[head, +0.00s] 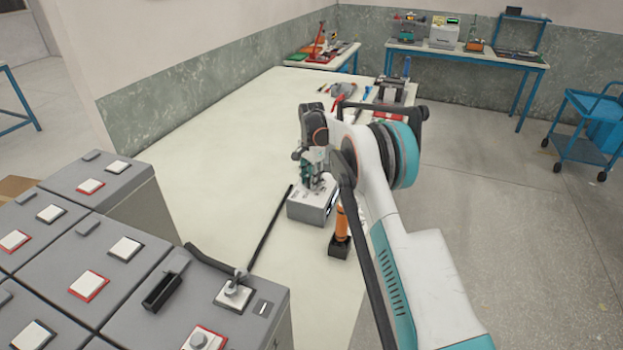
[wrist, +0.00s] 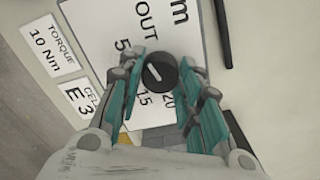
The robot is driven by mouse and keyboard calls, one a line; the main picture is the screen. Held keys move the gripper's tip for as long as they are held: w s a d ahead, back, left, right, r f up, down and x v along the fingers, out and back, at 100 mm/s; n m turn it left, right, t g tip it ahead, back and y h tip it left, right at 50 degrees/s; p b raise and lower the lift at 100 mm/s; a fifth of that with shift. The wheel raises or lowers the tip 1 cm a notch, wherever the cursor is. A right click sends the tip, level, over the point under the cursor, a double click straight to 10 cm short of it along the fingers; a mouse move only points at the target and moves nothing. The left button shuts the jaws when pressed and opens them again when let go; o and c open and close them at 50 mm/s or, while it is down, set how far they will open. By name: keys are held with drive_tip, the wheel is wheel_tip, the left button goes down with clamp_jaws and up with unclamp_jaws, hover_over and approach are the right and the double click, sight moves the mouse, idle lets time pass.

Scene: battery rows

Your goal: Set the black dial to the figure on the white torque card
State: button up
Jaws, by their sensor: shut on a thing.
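The black dial (wrist: 161,73) sits on a white-faced box (wrist: 188,22) marked OUT, with the figures 5, 15 and 20 showing around it. My gripper (wrist: 164,80) is shut on the dial, a teal-padded finger on either side. A white mark on the dial points toward the left finger; the figure there is hidden, so I cannot tell its setting. The white torque card (wrist: 47,47) reads 10 Nm and lies left of the box. In the head view my gripper (head: 315,178) is down on the grey box (head: 313,206); the dial is hidden there.
An orange-handled tool (head: 341,224) stands in a black holder, right of the box. Grey battery blocks (head: 137,268) fill the front left. The pale tabletop (head: 215,150) is clear at left.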

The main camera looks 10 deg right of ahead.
drive_tip(key=n, duration=1)
drive_tip(key=shift+n, duration=2.1)
drive_tip(key=o, duration=1.1)
drive_tip(key=shift+c, duration=0.2)
wheel_tip(320, 180, up, 12)
